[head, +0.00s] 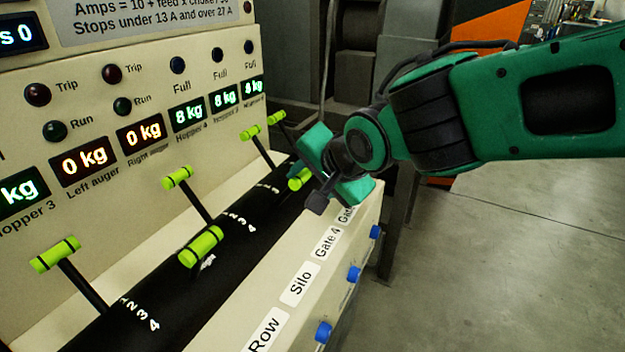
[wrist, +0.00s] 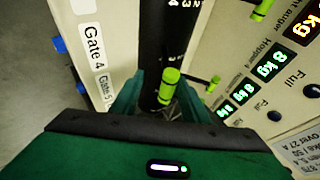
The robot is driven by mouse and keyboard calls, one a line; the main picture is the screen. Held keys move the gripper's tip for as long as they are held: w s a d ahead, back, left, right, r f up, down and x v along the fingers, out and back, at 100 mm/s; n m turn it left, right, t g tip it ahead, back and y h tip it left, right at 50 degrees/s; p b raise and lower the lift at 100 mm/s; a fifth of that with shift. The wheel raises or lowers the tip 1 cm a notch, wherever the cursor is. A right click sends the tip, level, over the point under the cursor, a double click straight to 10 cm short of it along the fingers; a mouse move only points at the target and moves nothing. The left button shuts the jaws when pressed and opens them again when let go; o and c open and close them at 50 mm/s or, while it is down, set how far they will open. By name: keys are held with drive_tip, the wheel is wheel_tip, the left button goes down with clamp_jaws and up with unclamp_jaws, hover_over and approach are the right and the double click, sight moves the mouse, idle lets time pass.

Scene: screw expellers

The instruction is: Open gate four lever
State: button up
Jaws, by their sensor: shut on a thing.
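My gripper (head: 318,182) is over the far part of a black roller-like bar with several lime-handled levers. Its jaws are shut on a lime-green lever handle (head: 300,179); this handle also shows between the fingers in the wrist view (wrist: 168,88). The held handle leans toward the front of the panel. The Gate 4 label (head: 327,243) is on the cream front face just below; it also shows in the wrist view (wrist: 95,45), beside a Gate 5 label (wrist: 106,88). I cannot tell for sure which label the held lever belongs to.
Nearby lever handles (head: 250,132) and (head: 277,118) stand upright behind my gripper. Other handles (head: 178,178), (head: 201,247) and (head: 55,254) lie nearer. Blue knobs (head: 354,274) line the front face. Lit displays (head: 188,114) fill the panel behind. The floor at right is clear.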

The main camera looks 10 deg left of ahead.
drive_tip(key=shift+o, duration=0.3)
drive_tip(key=shift+s+d+f, duration=0.15)
drive_tip(key=shift+d+f, duration=0.3)
drive_tip(key=shift+r, duration=0.1)
drive_tip(key=v, duration=1)
drive_tip(key=shift+s+r, duration=0.15)
drive_tip(key=shift+r, duration=0.25)
drive_tip(key=d+f+g+h, duration=0.1)
drive_tip(key=d+f+h, duration=0.25)
drive_tip(key=d, duration=1.15)
drive_tip(key=d+f+g+h, duration=0.2)
drive_tip(key=d+f, duration=0.3)
drive_tip(key=d, duration=0.9)
drive_tip(key=s+d+f+g, duration=0.2)
drive_tip(key=s+d+f, duration=0.1)
drive_tip(key=s+d, duration=0.4)
drive_tip(key=s+d+f+g, duration=0.2)
drive_tip(key=s+d+f, duration=0.2)
drive_tip(key=s, duration=0.5)
drive_tip(key=d, duration=0.2)
drive_tip(key=shift+d, duration=0.4)
